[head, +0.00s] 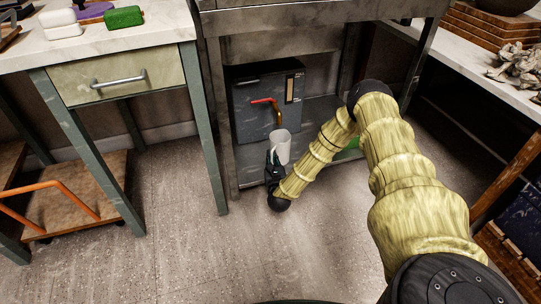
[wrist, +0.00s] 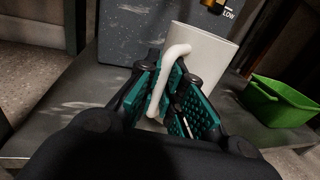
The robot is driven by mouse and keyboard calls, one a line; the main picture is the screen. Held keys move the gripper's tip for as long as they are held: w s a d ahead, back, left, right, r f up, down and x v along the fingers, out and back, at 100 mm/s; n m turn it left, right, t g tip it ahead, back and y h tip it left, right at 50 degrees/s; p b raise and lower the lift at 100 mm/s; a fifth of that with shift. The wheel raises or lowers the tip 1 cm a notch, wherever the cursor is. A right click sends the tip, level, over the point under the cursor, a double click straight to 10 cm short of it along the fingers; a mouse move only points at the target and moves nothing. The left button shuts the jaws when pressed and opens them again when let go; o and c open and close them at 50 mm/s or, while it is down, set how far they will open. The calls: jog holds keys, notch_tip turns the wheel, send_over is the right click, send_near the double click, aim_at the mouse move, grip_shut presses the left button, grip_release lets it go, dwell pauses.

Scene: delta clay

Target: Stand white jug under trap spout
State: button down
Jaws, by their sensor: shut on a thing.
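The white jug (head: 281,146) is upright or nearly so at the front of the low metal shelf, just below the brass spout (head: 278,119) of the dark grey trap box (head: 262,122). My gripper (head: 273,160) is in front of it, shut on its handle. In the wrist view the white handle (wrist: 167,72) runs between the teal finger pads of my gripper (wrist: 171,80), with the jug body (wrist: 208,50) behind. The jug looks tilted there, as the view itself is. The spout's brass end (wrist: 214,5) shows above its rim. The jug's base is hidden; I cannot tell if it touches the shelf.
The low shelf (head: 318,108) sits between metal legs under a worktop. A green bin (wrist: 278,103) stands right of the jug, mostly behind my arm in the head view. A drawer table (head: 125,78) stands at left. The floor in front is clear.

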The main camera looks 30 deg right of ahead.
jog(key=shift+w+d, duration=0.25)
jog(key=shift+w, duration=0.2)
jog(key=w+b, duration=0.1)
jog(key=w+d+f+b, duration=0.1)
jog(key=w, duration=0.1)
jog(key=shift+w+d+f+b, duration=0.1)
jog(key=shift+d+f+b, duration=0.1)
jog(key=shift+b, duration=0.2)
jog(key=shift+f, duration=0.15)
jog(key=c, duration=1.6)
grip_release()
jog(key=shift+o, duration=0.2)
